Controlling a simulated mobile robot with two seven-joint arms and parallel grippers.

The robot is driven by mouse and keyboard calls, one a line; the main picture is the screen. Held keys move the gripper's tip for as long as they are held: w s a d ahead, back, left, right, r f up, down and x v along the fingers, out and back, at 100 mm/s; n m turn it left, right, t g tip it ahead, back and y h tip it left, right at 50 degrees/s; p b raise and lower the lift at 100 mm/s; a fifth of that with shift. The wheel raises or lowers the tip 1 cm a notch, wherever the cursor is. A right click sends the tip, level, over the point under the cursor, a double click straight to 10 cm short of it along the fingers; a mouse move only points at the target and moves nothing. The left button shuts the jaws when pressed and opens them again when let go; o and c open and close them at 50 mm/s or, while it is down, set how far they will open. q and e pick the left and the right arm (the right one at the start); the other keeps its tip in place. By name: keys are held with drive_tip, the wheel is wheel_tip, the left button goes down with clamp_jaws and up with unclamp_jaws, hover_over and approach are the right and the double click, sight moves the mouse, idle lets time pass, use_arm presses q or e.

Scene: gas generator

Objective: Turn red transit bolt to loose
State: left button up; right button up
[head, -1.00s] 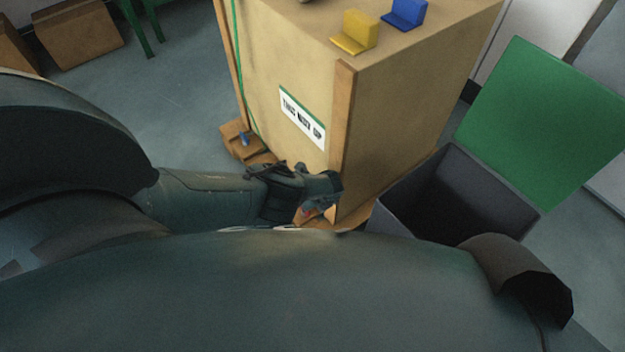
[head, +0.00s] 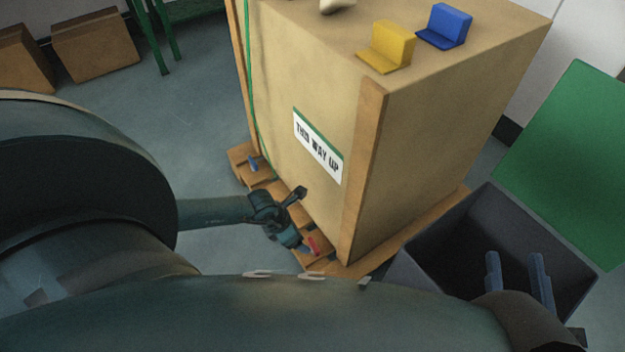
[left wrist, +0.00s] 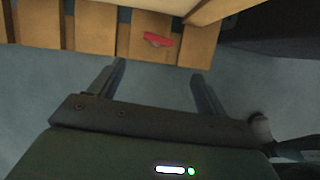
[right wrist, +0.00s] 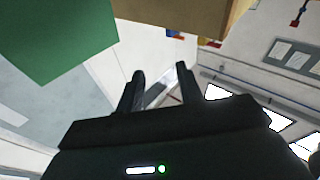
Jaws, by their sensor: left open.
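The red transit bolt (head: 313,245) is a small red piece on the wooden pallet at the crate's foot, near the crate's front corner. In the left wrist view the red bolt (left wrist: 157,40) lies across a pallet board, just beyond the fingertips and roughly between them. My left gripper (head: 303,220) is open and empty beside the pallet, close to the bolt; its fingers (left wrist: 158,70) are spread wide, apart from the bolt. My right gripper (head: 516,256) shows as two separated fingers in front of the dark bin; it is open and empty (right wrist: 160,70).
The tall crate (head: 430,140) with a "THIS WAY UP" label stands on the pallet (head: 385,255). A blue bolt (head: 252,162) sits at its far left end. Yellow (head: 388,48) and blue (head: 445,25) brackets lie on top. A grey bin (head: 425,265) with green lid (head: 570,165) stands right.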

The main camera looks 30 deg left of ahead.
use_arm(q)
drive_tip(key=shift+m, duration=0.3)
drive_tip(key=b+x, duration=0.2)
drive_tip(key=x, duration=0.1)
drive_tip(key=b+x, duration=0.3)
drive_tip(key=x, duration=0.1)
drive_tip(key=w+b+x, duration=0.1)
drive_tip(key=b+x, duration=0.2)
drive_tip(key=x, duration=0.1)
drive_tip(key=shift+f, duration=0.1)
drive_tip(key=shift+w+d+f, duration=0.1)
drive_tip(key=shift+w+f, duration=0.1)
drive_tip(key=shift+f, duration=0.15)
use_arm(e)
wheel_tip(320, 180, up, 7)
drive_tip(key=n+t+y, duration=0.2)
drive_tip(key=n+y, duration=0.3)
drive_tip(key=y, duration=0.1)
drive_tip(key=shift+w+f+n+y, duration=0.15)
drive_tip(key=shift+w+n+y, duration=0.15)
drive_tip(key=shift+w+y, duration=0.15)
use_arm(q)
drive_tip(key=shift+c, duration=0.3)
